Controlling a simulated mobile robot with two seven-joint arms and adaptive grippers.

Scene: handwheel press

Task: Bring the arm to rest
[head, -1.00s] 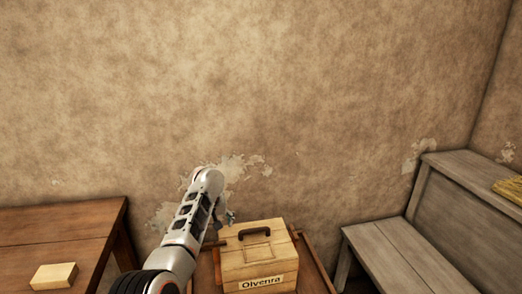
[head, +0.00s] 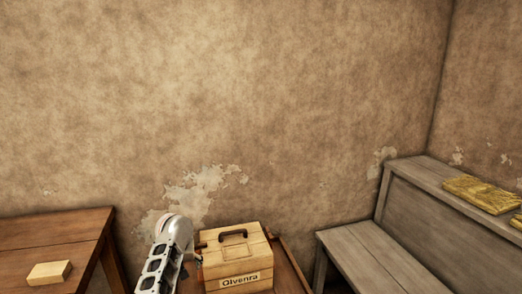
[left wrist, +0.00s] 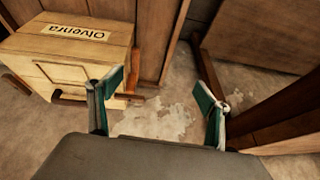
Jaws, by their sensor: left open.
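My left arm (head: 165,262) rises from the bottom edge in the head view, just left of a pale wooden box (head: 233,266) with a dark handle and an "Olvenra" label. Its gripper is mostly hidden behind the arm there. In the left wrist view my left gripper (left wrist: 159,84) is open, its two green-padded fingers spread with nothing between them. The box (left wrist: 68,58) is at upper left in that view, beside and partly behind the left finger. Whether they touch is unclear. My right gripper is in neither view.
A brown wooden table (head: 60,238) at left holds a small pale block (head: 49,272). The box stands on a brown wooden surface (head: 286,262). A grey bench (head: 375,250) and a ledge with a yellowish bundle (head: 482,194) are at right. A stained wall stands behind.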

